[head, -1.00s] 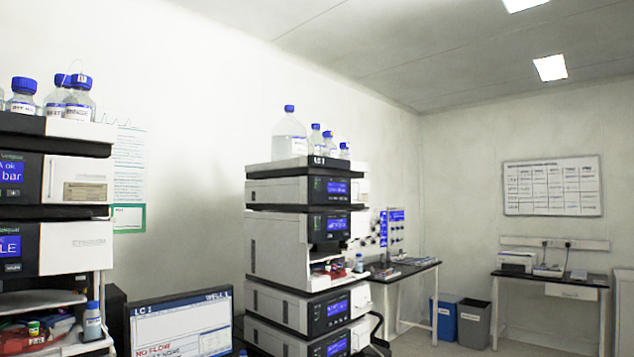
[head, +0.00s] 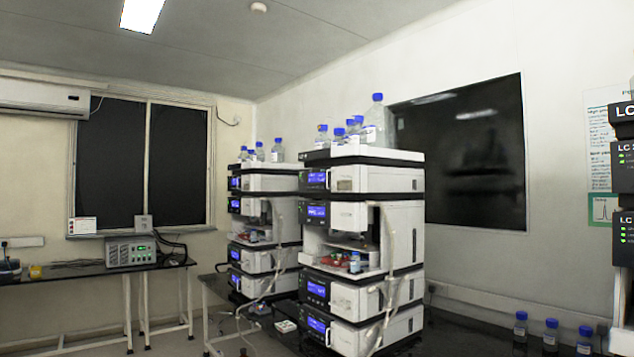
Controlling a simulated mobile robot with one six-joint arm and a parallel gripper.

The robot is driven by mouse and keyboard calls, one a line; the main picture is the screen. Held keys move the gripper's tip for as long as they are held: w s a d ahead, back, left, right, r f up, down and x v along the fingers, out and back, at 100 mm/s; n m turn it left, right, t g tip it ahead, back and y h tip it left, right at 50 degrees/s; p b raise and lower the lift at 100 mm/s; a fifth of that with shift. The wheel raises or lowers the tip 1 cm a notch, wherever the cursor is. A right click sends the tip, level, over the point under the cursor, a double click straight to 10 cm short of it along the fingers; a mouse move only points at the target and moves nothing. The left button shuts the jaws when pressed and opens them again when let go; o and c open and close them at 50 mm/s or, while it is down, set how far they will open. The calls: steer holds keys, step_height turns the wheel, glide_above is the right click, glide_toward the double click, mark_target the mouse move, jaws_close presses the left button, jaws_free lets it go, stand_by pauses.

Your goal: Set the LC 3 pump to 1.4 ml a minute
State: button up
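Two column stacks with small blue screens stand in the middle of the head view: a nearer stack (head: 402,265) and a farther one (head: 265,185) behind it to the left. Both carry blue-capped bottles on top. I cannot read a stack number on either, so I cannot tell which is LC 3 or which module is its pump. A third stack (head: 625,168) is cut off by the right edge; its dark fronts show "LC" and green lights, but the number is not legible. My gripper is not in view.
A dark bench (head: 460,325) runs along the right, with several small blue-capped bottles (head: 551,332) on it. A grey instrument (head: 130,252) stands on a side table (head: 60,272) at the left. Cables hang beside the stacks. Floor shows under the side table.

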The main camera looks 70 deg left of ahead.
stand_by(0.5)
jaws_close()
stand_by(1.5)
